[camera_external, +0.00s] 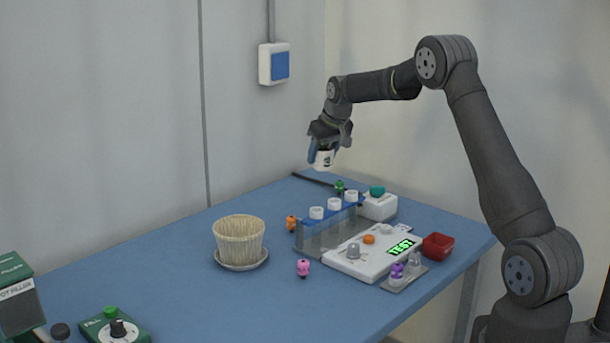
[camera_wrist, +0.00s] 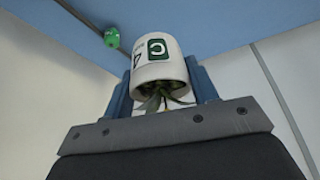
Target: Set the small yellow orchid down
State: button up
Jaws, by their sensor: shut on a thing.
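My gripper (camera_external: 322,150) is shut on a small white pot (camera_external: 325,159), high above the far end of the blue table. In the wrist view the pot (camera_wrist: 162,58) sits between the two blue fingers of my gripper (camera_wrist: 163,85). It carries a green label with a white C and some dark print. Dark leaves (camera_wrist: 160,101) and a small yellow spot show at the pot's mouth, on the side toward the gripper. The flower itself is mostly hidden. Nothing touches the pot from below in the external view.
A ribbed pot (camera_external: 240,238) stands on a saucer (camera_external: 241,265). Left of it is bare table. A wall switch (camera_external: 274,64) hangs behind.

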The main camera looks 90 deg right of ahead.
jog(key=shift+n, duration=0.3)
jog(key=w+f, duration=0.2)
jog(key=w, duration=0.3)
jog(key=w+f, duration=0.2)
jog(key=w, duration=0.3)
jog(key=w+f, duration=0.3)
jog(key=w, duration=0.2)
jog(key=shift+a, duration=0.15)
jog(key=shift+f, duration=2)
jog(key=shift+f, duration=0.1)
jog(key=o, duration=1)
jog(key=shift+o, duration=0.2)
jog(key=v, duration=1.2)
